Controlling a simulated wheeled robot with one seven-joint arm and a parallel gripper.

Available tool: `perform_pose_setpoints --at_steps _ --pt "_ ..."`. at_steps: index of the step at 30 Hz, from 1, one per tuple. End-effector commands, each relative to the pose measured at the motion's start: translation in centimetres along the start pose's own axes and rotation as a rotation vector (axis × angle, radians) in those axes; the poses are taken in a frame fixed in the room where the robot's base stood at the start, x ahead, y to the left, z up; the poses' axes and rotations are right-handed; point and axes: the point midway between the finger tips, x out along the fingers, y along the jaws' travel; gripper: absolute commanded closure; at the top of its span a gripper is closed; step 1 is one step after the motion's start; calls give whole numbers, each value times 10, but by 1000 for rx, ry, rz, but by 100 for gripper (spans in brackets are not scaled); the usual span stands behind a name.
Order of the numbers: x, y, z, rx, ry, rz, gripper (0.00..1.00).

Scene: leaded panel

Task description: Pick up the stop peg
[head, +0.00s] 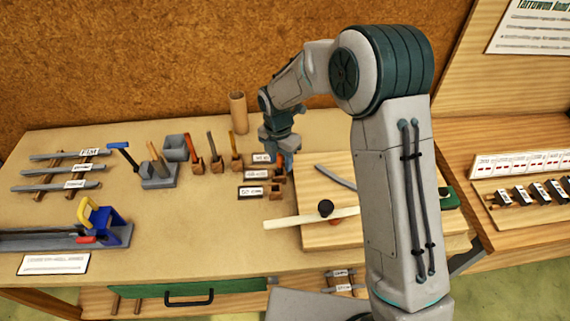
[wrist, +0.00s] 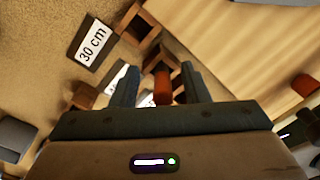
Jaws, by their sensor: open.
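A short orange-red peg (wrist: 162,88), likely the stop peg, stands between the two fingers of my gripper (wrist: 158,74) in the wrist view. The fingers are open, one on each side of it, with a visible gap. Its lower part is hidden by my gripper's body. In the head view my gripper (head: 284,156) points down at the row of small labelled wooden blocks, beside the left edge of the wooden board.
The wooden board (head: 315,236) carries a grey strip, a pale stick and a dark knob. Tools in wooden holders (head: 215,164) and a tall tube (head: 239,112) stand left and behind.

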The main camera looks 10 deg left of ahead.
Motion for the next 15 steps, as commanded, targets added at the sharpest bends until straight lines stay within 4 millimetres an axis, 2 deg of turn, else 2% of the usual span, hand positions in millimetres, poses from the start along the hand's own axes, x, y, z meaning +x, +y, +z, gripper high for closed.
perform_pose_setpoints --at_steps 8,12,15 --pt "4 0 0 0 -1 2 58" --pt "3 0 0 0 -1 2 97" --pt "3 0 0 0 -1 2 100"
